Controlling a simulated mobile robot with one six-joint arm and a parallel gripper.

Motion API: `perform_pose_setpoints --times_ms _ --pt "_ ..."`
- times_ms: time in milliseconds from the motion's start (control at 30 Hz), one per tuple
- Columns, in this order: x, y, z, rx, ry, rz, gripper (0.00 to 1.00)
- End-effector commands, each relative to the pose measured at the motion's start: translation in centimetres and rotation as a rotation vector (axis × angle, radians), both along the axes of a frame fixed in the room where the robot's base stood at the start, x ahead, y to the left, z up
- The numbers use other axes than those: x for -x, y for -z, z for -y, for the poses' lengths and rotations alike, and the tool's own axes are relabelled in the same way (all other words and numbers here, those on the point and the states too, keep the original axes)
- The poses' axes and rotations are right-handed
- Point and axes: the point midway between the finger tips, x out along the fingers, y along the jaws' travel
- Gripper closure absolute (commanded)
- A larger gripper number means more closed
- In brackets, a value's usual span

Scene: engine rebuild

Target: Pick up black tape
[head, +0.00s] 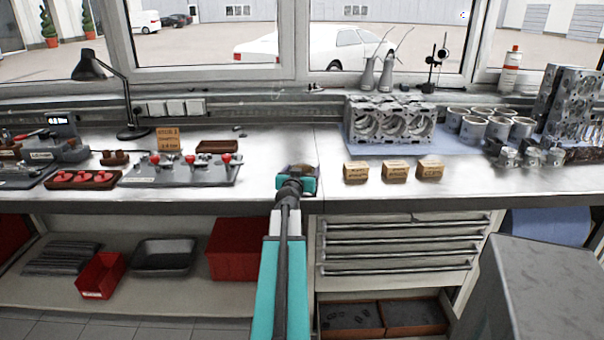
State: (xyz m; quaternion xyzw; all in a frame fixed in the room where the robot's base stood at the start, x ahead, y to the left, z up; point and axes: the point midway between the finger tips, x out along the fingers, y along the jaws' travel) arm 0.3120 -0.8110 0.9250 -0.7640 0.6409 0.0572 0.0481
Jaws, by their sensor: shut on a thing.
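My gripper (300,175) is at the front middle of the workbench, at the end of my teal arm. It is shut on a small dark round thing with a brownish inside, which looks like the black tape (302,167). The gripper hides most of it. I cannot tell whether it touches the bench top or is held just above it. No other roll of tape is clear in the view.
Three small cardboard boxes (395,171) stand right of my gripper, with an engine block (390,122) and cylinders behind. A grey fixture with red knobs (182,170) and a black lamp (110,80) are to the left. The bench top (275,150) behind my gripper is clear.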

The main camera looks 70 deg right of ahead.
Motion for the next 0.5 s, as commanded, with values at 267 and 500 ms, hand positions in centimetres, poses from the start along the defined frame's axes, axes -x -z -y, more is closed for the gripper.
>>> perform_pose_setpoints --times_ms 267,500 --pt "0.0 -1.2 0.0 0.001 0.001 0.001 0.46" --pt "0.0 -4.3 0.0 0.003 0.000 0.001 0.46"
